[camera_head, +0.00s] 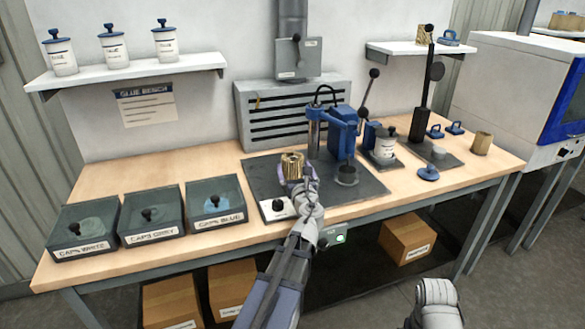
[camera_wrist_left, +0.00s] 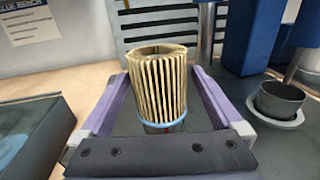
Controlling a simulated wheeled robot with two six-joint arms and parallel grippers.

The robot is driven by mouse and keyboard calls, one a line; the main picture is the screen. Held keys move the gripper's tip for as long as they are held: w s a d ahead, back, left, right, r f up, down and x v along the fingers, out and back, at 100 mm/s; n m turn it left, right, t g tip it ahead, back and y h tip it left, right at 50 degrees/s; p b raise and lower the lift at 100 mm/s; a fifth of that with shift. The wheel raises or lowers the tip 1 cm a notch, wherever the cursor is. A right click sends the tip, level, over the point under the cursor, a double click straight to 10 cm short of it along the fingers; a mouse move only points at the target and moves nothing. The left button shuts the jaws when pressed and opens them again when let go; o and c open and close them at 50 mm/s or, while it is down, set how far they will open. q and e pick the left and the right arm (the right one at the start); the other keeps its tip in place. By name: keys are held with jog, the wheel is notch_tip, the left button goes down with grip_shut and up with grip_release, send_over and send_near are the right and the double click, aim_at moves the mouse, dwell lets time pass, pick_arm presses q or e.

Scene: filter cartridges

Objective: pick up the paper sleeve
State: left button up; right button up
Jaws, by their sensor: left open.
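A tan pleated paper sleeve (camera_head: 292,164) stands upright on the dark mat in the middle of the bench. In the left wrist view the sleeve (camera_wrist_left: 158,85) fills the centre, with a blue ring and a clear part at its base. My left gripper (camera_head: 297,180) is at the sleeve. In the left wrist view its open purple-grey fingers (camera_wrist_left: 156,95) lie on either side of the sleeve, with gaps visible.
A blue press (camera_head: 343,130) with a dark cup (camera_head: 346,174) stands right of the sleeve. A white knob box (camera_head: 278,208) sits at the mat's front. Cap bins (camera_head: 151,213) line the left. A plain tan cylinder (camera_head: 482,143) stands at the right end.

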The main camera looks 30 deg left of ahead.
pick_arm(q)
jog(key=x, duration=0.5)
jog(key=shift+a, duration=0.1)
jog(key=shift+c, duration=0.2)
jog(key=c, duration=1.2)
jog(key=shift+r, duration=0.15)
notch_tip(320, 180, up, 10)
jog(key=p, duration=1)
